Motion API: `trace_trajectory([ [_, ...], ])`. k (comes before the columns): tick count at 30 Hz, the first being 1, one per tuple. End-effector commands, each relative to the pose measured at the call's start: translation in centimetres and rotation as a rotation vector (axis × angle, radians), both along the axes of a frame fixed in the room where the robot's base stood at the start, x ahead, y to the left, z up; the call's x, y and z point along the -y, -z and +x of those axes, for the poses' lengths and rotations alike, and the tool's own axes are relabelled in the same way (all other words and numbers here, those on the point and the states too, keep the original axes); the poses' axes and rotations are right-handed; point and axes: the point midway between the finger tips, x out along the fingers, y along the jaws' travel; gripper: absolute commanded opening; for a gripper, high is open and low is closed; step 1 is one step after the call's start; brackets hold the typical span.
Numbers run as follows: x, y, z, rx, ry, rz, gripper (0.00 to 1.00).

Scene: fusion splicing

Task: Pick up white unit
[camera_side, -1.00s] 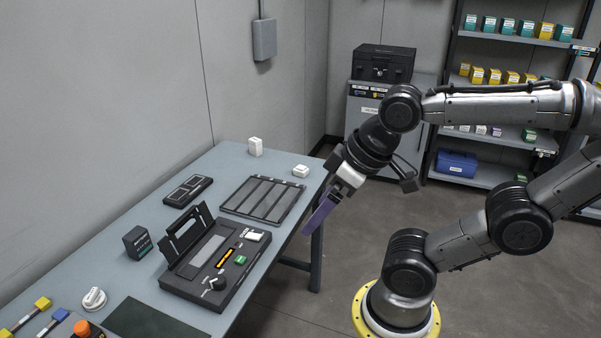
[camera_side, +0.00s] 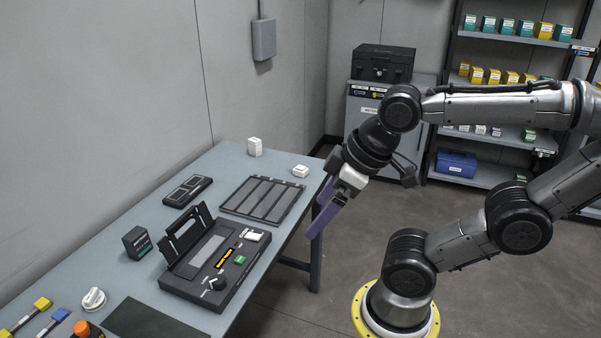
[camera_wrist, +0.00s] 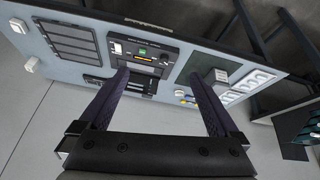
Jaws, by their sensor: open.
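Two white blocks stand at the far end of the table; I cannot tell which is the white unit. The taller white block (camera_side: 255,147) is upright near the wall and also shows in the wrist view (camera_wrist: 31,64). The small low white block (camera_side: 300,171) is near the table's far right corner and also shows in the wrist view (camera_wrist: 18,25). My gripper (camera_side: 314,230) is open and empty, with long purple fingers pointing down beside the table's right edge. In the wrist view my fingers (camera_wrist: 158,75) are wide apart, touching neither block.
A black splicer (camera_side: 210,290) with a raised lid lies mid-table. A dark slotted tray (camera_side: 226,206), a small black tray (camera_side: 188,191) and a dark green box (camera_side: 138,243) lie around it. A white round item (camera_side: 93,298) is at the near end. Table surface around the blocks is clear.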

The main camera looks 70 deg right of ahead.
Motion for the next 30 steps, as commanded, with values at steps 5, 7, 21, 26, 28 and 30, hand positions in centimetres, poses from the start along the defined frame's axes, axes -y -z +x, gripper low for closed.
trace_trajectory([
  [5,0.7,-4.0,1.9,0.064,-0.263,-0.186,0.97],
  [7,1.2,-6.0,3.5,0.073,-0.364,-0.271,0.97],
  [21,11.2,-14.9,19.8,-0.127,-0.888,-0.777,0.97],
  [26,16.6,-14.4,24.9,-0.245,-1.005,-0.858,0.97],
  [28,19.2,-13.6,26.9,-0.296,-1.049,-0.879,0.97],
  [30,22.0,-12.5,28.7,-0.349,-1.090,-0.894,0.97],
])
